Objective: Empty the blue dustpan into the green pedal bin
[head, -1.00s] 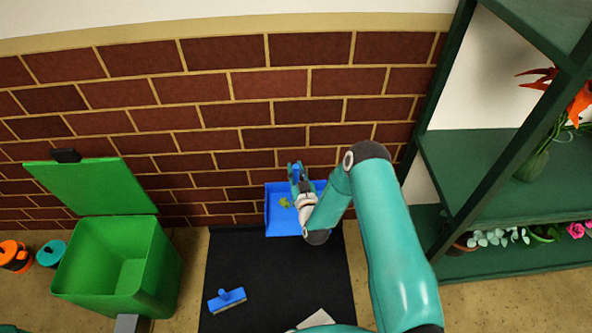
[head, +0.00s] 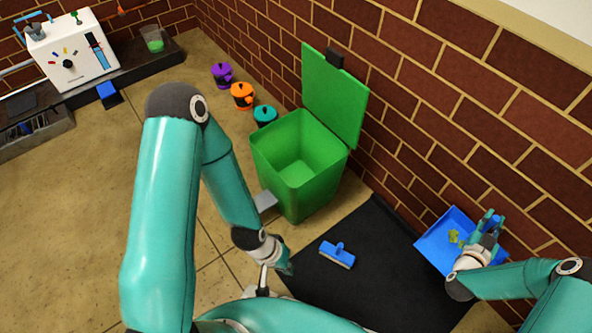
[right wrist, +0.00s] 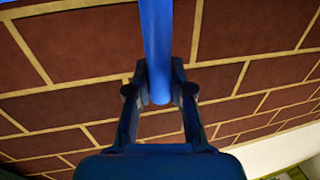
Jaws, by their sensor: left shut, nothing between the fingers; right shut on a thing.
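The blue dustpan (head: 437,246) is at the right of the head view, by the brick wall, with yellow-green scraps (head: 455,238) in it. My right gripper (head: 490,224) is shut on its handle, and the blue handle (right wrist: 157,50) runs between the fingers in the right wrist view. I cannot tell whether the pan touches the mat. The green pedal bin (head: 275,160) stands left of it with its lid (head: 335,98) up and its inside looking empty. My left gripper (head: 285,268) is shut and empty, low in front of the bin near its grey pedal (head: 265,201).
A black mat (head: 375,262) lies between the bin and the dustpan, with a blue brush (head: 338,254) on it. Purple, orange and teal canisters (head: 242,95) stand beyond the bin along the wall. A white box (head: 72,50) is at the far left.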

